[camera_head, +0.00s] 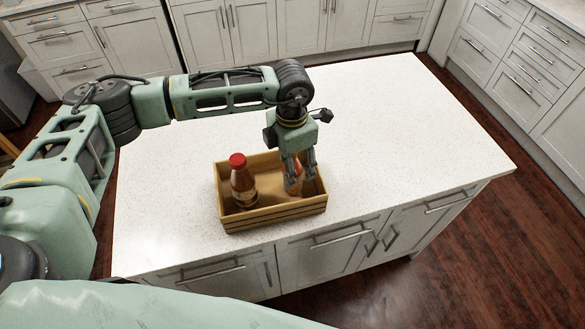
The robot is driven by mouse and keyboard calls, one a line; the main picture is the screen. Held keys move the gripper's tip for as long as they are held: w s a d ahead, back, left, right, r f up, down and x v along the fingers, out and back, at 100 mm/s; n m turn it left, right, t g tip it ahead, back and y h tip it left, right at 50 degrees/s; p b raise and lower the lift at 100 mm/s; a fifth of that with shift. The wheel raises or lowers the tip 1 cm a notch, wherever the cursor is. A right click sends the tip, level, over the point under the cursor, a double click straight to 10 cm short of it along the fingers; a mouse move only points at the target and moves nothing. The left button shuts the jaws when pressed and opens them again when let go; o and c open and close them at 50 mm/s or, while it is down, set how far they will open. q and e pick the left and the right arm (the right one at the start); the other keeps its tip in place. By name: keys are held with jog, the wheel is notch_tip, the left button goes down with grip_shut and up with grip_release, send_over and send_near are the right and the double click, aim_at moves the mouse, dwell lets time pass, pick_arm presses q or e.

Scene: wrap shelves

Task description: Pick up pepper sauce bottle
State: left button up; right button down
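A wooden crate (277,215) stands on the white island top. In its left part a bottle with a red cap (237,160) and brownish-red contents stands upright. In its right part a second bottle with orange-red colour (295,186) is partly hidden by my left gripper (298,178). I cannot tell from the labels which bottle is the pepper sauce. My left gripper points down into the crate with its fingers around the upper part of the second bottle. Whether the fingers press on it cannot be seen. My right gripper is not in view.
The white island top (400,130) is clear to the right of and behind the crate. The crate stands near the island's front edge, with its walls close around the bottles. Cabinets line the back and right of the room.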

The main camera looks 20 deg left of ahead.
pick_arm(q)
jog(key=shift+c, duration=0.8)
jog(key=c, duration=0.9)
grip_shut()
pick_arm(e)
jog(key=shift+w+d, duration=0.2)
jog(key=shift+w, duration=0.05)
pick_arm(q)
jog(key=shift+r, duration=0.1)
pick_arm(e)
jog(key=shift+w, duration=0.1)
